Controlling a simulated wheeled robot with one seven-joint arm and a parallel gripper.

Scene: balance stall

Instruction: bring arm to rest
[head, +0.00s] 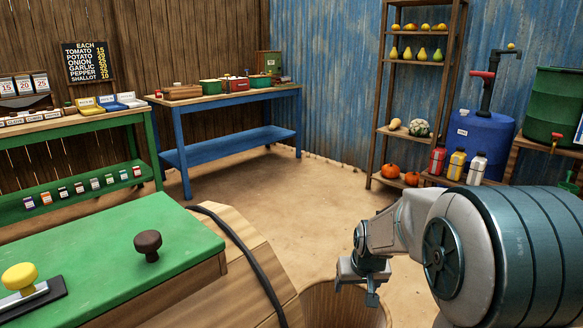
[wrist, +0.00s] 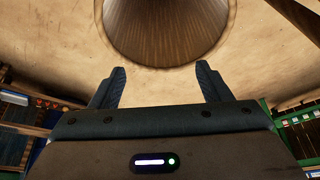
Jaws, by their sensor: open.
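My arm reaches in from the right edge of the head view, bent, with its large teal and grey joint nearest the camera. My gripper (head: 357,289) hangs at the arm's end, pointing down, above and near a round wooden tub (head: 345,312). In the wrist view my gripper (wrist: 161,75) has its two dark fingers spread wide apart with nothing between them. A round brown opening (wrist: 170,30) lies ahead of the fingertips there.
A green-topped counter (head: 110,240) with a dark knob (head: 148,243) and a yellow knob (head: 19,277) is at the left front. A blue table (head: 230,97), a wooden shelf (head: 420,62) and a blue barrel (head: 480,140) stand behind. The middle floor (head: 270,195) is clear.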

